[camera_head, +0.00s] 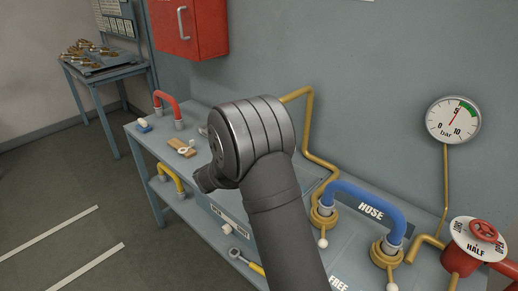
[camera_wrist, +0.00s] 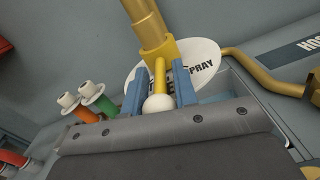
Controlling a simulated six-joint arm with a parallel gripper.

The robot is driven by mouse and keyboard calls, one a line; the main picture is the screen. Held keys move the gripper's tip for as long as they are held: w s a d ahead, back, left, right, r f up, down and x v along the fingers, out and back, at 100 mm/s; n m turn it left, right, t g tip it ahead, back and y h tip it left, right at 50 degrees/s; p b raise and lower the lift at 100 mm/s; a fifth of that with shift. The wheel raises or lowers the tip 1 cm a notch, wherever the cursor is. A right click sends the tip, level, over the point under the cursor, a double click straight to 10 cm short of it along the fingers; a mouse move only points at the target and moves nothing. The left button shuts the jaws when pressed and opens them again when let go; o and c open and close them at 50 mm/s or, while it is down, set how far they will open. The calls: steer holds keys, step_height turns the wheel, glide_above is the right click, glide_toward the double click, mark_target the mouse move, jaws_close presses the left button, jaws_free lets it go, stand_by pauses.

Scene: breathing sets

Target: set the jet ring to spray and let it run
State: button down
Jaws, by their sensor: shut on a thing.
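In the wrist view, a brass nozzle (camera_wrist: 148,22) comes down to a white dial plate (camera_wrist: 203,62) that reads SPRAY at its right; its other lettering is partly covered. A yellow lever (camera_wrist: 165,52) with a white ball end (camera_wrist: 157,104) projects toward me. My gripper (camera_wrist: 160,77) has its blue fingers on either side of this lever and is shut on it. The dial mark that the lever points to is hidden. In the head view my own arm hides the fingertips, nozzle and dial.
A blue HOSE pipe (camera_head: 368,203) with white-knobbed levers stands right of my arm. A pressure gauge (camera_head: 453,120) hangs above a red handwheel (camera_head: 483,230) with a HALF label. A red cabinet (camera_head: 188,25) is on the wall. Open floor (camera_head: 60,190) lies at the left.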

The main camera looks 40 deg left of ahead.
steer(key=shift+d, duration=0.15)
steer(key=n+y, duration=0.1)
steer(key=y, duration=0.1)
steer(key=d+n+y, duration=0.1)
steer(key=y, duration=0.1)
steer(key=d+n+g+y, duration=0.1)
steer(key=n+y, duration=0.1)
steer(key=shift+w+d, duration=0.25)
steer(key=shift+w+d+n+g+y, duration=0.15)
steer(key=shift+d+n+g+y, duration=0.15)
steer(key=shift+n+y, duration=0.35)
steer(key=shift+w+d+n+g+y, duration=0.1)
steer(key=shift+d+n+g+y, duration=0.25)
steer(key=shift+y, duration=0.45)
steer(key=shift+w+d+n+g+y, duration=0.15)
steer(key=shift+n+g+y, duration=0.2)
steer(key=shift+n+y, duration=0.35)
steer(key=shift+y, duration=0.35)
steer(key=c, duration=1.2)
jaws_free()
steer(key=shift+o, duration=0.2)
steer(key=v, duration=1.7)
steer(key=shift+d+r, duration=0.2)
steer(key=shift+r, duration=0.05)
